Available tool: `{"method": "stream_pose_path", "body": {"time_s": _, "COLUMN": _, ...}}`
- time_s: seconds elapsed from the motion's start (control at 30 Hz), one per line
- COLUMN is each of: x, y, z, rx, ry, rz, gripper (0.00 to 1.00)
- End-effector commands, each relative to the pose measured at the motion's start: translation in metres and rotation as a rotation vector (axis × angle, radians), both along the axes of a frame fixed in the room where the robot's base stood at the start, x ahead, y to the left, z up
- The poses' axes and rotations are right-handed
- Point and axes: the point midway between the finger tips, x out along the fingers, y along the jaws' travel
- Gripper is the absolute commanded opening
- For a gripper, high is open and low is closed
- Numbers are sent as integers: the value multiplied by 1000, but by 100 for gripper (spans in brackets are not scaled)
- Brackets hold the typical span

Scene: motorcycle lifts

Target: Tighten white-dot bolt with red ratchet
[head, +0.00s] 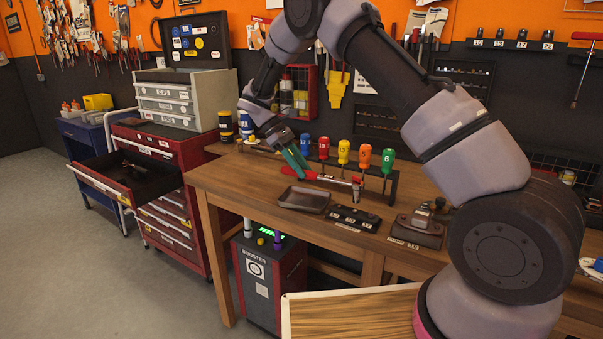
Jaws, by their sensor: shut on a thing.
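My gripper (298,168) has teal fingers and is over the wooden workbench, shut on the red ratchet (328,179). The ratchet's handle runs to the right from my fingers, and its grey head is at the right end, near the row of screwdrivers. A small pale upright piece shows under the head; I cannot tell whether it is a socket or part of the bench items. A white-dot bolt cannot be made out at this size.
A grey tray (303,198), a black labelled holder (353,218) and a brown-grey fixture (418,229) sit on the workbench (225,180). Coloured screwdrivers (343,152) stand behind the ratchet. A red tool cabinet (165,215) at left has an open drawer.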

Motion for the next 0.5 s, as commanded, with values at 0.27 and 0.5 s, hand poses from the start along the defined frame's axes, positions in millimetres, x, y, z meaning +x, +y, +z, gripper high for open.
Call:
{"method": "stream_pose_path", "body": {"time_s": 0.27, "x": 0, "y": 0, "z": 17, "rx": 0, "ry": -1, "rz": 1, "gripper": 0}}
{"method": "stream_pose_path", "body": {"time_s": 0.5, "x": 0, "y": 0, "z": 31, "rx": 1, "ry": -1, "rz": 1, "gripper": 0}}
